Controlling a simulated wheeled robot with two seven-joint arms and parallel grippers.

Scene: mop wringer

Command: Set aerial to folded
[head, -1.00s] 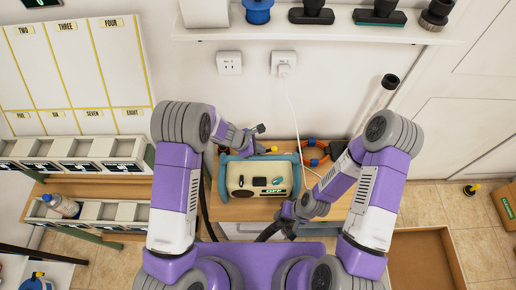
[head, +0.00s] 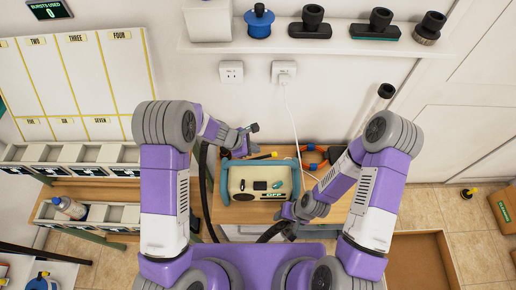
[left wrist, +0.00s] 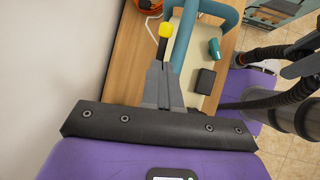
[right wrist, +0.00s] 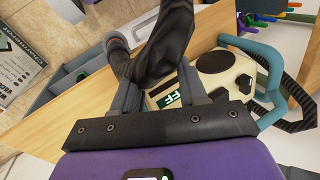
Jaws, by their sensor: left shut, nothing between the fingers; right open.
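The cream radio (head: 237,181) with blue-grey end handles stands on the wooden bench, its green display reading OFF. It also shows in the right wrist view (right wrist: 222,82). A dark rod with a yellow tip, apparently the aerial (head: 262,156), lies roughly level along the radio's back edge, tip to the right. In the left wrist view the yellow tip (left wrist: 165,30) is just beyond the fingertips. My left gripper (head: 252,130) is shut and empty, behind the radio near the rod; contact is unclear. My right gripper (right wrist: 160,92) is open and empty at the radio's front right.
An orange ring-shaped item (head: 314,157) lies on the bench right of the radio. A white cord hangs from the wall plug (head: 284,72). A shelf (head: 330,46) with several items runs above. Compartment racks (head: 100,155) stand left; an open box (head: 420,262) is at right.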

